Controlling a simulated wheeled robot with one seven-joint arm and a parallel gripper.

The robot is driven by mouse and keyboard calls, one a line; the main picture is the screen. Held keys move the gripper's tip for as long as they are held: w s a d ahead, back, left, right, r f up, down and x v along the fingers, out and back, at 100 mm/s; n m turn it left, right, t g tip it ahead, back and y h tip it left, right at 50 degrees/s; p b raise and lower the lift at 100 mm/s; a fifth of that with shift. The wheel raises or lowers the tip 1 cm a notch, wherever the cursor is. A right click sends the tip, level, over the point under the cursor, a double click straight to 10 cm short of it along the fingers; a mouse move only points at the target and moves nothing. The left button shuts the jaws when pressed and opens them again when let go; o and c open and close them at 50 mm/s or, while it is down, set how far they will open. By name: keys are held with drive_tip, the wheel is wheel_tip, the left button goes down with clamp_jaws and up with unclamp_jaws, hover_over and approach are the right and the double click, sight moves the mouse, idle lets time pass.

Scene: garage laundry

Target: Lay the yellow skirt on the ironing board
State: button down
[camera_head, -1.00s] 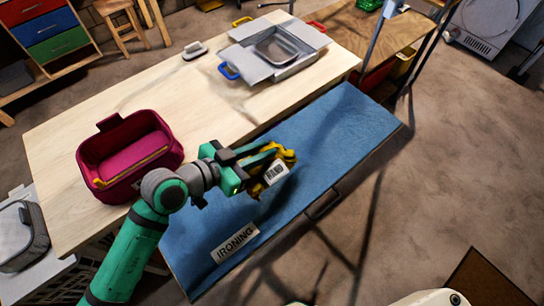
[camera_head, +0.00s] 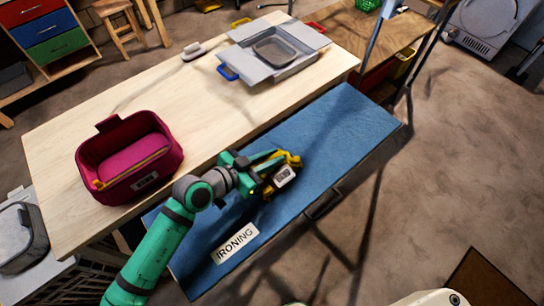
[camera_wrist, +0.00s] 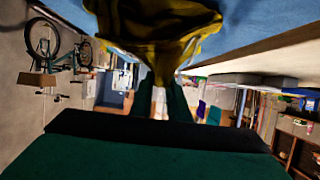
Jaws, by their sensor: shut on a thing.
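The yellow skirt (camera_head: 292,160) is bunched in my gripper (camera_head: 276,168), which is shut on it. A white tag (camera_head: 284,176) shows on the skirt. The gripper and skirt are over the middle of the blue ironing board (camera_head: 335,135), marked with an "IRONING" label. In the wrist view the skirt (camera_wrist: 155,35) hangs in loose folds between the fingers and the blue surface. I cannot tell whether the skirt touches the board.
A wooden table (camera_head: 200,110) runs along the board's far side. It holds a magenta basket (camera_head: 128,160), a grey tray (camera_head: 270,60) with a smaller container in it, and a brush (camera_head: 194,51). The right part of the board is bare.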

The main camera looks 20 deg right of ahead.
drive_tip(key=c, duration=1.7)
unclamp_jaws()
drive_tip(key=shift+f, duration=0.1)
drive_tip(key=shift+a+r, duration=0.2)
drive_tip(key=shift+a, duration=0.05)
drive_tip(key=v, duration=1.1)
drive_tip(key=shift+s+a+r, duration=0.1)
drive_tip(key=shift+s+a, duration=0.05)
drive_tip(key=shift+a, duration=0.1)
